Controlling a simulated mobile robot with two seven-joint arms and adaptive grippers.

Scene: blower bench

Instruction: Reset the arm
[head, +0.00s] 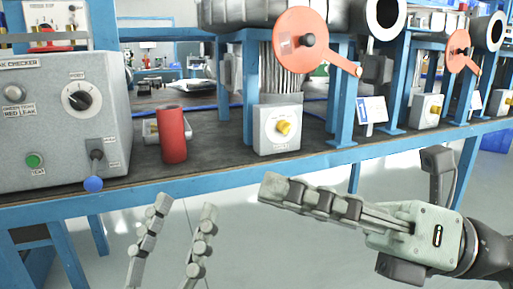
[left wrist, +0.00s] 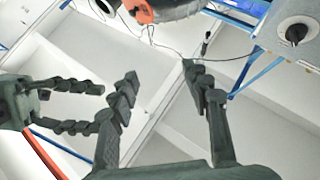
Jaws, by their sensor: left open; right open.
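My left gripper (head: 186,205) is in front of the bench in the head view, its two fingers pointing up and spread apart. It is open and empty, and also shows in the left wrist view (left wrist: 160,72) with a clear gap between its fingers. My right gripper (head: 272,190) comes in from the right, in front of the bench edge, with its fingers pointing left. It is seen side-on, so one finger partly hides the other. It also shows at the left of the left wrist view (left wrist: 103,103), with its two fingers apart and nothing between them.
The blue-framed bench (head: 215,182) runs across behind both grippers. On it stand a grey leak checker box (head: 55,125), a red cylinder (head: 172,135), a box with a yellow knob (head: 278,130) and a blower with an orange disc (head: 302,38). Bare floor shows below the bench.

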